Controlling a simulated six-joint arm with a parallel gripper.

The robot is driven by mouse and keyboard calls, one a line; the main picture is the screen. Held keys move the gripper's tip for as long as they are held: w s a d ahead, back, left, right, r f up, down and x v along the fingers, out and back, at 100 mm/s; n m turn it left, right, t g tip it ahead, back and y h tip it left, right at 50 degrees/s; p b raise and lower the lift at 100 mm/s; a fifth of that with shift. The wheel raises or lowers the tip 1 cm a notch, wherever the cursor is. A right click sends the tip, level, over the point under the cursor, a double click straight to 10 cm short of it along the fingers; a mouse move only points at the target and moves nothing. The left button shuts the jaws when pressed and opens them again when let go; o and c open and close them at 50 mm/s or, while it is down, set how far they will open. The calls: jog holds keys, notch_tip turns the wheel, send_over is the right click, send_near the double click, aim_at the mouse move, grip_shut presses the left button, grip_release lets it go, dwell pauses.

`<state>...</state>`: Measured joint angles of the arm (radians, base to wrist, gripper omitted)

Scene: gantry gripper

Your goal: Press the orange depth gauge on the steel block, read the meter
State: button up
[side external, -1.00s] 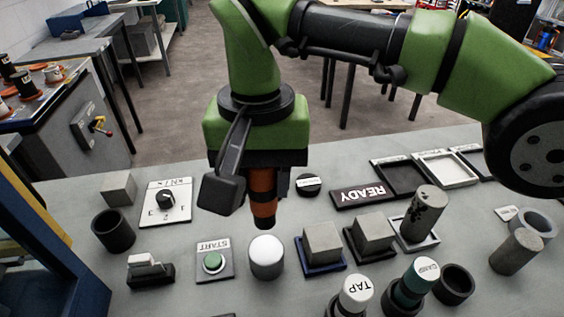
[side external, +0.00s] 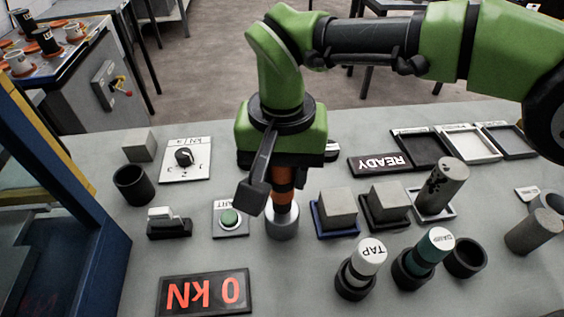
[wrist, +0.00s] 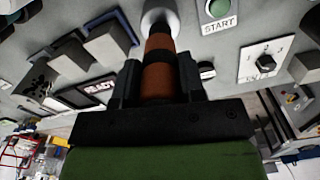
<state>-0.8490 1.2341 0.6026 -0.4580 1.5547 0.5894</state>
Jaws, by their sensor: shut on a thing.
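My gripper (side external: 283,178) points down and is shut on the orange depth gauge (side external: 281,197). In the wrist view the orange gauge (wrist: 158,82) sits between both fingers, in line with the pale round steel block (wrist: 159,14). The meter (side external: 205,292) at the front reads "0 kN" in red, upside down in the side view.
A green START button (side external: 230,218) stands close left of the steel block. Two square grey blocks (side external: 337,207) (side external: 389,200) stand on its right. A dial (side external: 184,158), a READY sign (side external: 381,163) and TAP (side external: 368,256) and other cylinders stand around.

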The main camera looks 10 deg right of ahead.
jog(key=shift+f, duration=0.55)
dwell(1.7)
jog(key=shift+r, duration=3.55)
